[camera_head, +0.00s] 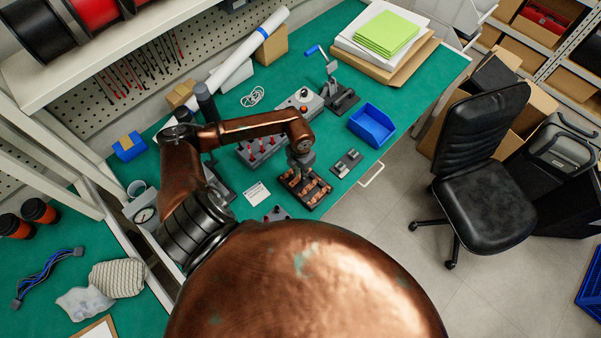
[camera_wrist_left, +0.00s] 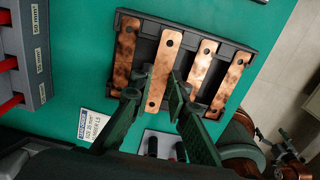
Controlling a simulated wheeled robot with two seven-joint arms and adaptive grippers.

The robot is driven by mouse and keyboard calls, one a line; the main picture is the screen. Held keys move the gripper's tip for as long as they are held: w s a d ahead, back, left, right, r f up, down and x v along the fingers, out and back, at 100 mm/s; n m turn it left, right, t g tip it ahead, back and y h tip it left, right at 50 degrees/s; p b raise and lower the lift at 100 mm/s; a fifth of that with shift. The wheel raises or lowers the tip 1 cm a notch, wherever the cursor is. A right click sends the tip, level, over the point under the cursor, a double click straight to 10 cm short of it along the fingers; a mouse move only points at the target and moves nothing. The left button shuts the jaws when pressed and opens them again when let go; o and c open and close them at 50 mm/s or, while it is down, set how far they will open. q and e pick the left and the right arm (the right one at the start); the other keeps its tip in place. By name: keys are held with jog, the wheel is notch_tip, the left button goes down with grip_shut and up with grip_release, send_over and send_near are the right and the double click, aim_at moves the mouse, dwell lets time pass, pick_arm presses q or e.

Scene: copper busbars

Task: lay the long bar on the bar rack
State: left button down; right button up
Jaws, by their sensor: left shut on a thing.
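The dark bar rack (camera_head: 320,203) lies on the green bench in the head view and fills the upper middle of the left wrist view (camera_wrist_left: 246,48). Several copper bars sit side by side in it. My left gripper (camera_head: 301,162) is directly over the rack, pointing down. In the left wrist view its fingers (camera_wrist_left: 162,88) are shut on the long bar (camera_wrist_left: 165,60), one finger on each side. This bar lies over the rack between its neighbours, nearly parallel to them. I cannot tell whether it touches the rack bed.
A grey block with red-handled tools (camera_head: 262,150) stands left of the rack. A small dark fixture (camera_head: 346,163) and a blue bin (camera_head: 372,125) are to its right. A white label card (camera_head: 257,194) lies on the bench. Bare green bench shows around the rack.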

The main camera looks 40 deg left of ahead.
pick_arm(q)
jog(key=shift+f, duration=0.2)
jog(key=shift+f+b, duration=0.2)
jog(key=shift+b, duration=0.1)
jog(key=shift+f, duration=0.1)
dwell(0.6)
jog(key=shift+f, duration=0.1)
jog(key=shift+f+b, duration=0.35)
jog(key=shift+b, duration=0.05)
